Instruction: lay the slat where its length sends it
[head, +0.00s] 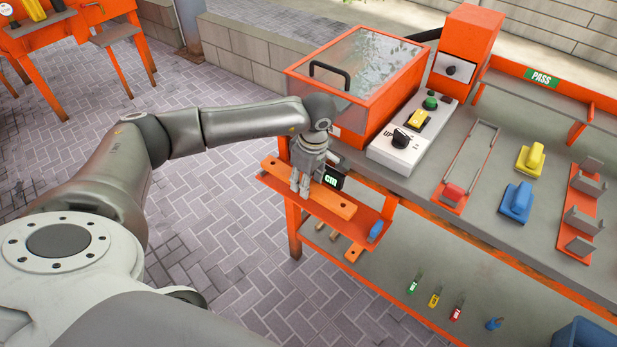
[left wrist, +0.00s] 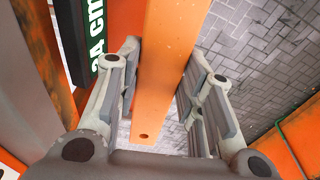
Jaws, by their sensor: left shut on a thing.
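An orange slat (head: 330,200) with a hole near its end lies lengthwise over a red-orange ledge (head: 372,215) on the front of the workbench. I cannot tell whether it touches the ledge. My left gripper (head: 300,190) is shut on the slat near its middle, pointing down. In the left wrist view the slat (left wrist: 165,60) runs between my fingers (left wrist: 160,95). A dark display beside it (left wrist: 92,35) reads "24 cm"; in the head view the arm partly hides this display (head: 331,181). My right gripper is not in view.
A green "PASS" sign (head: 541,78) is behind. Small coloured tools lie below.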

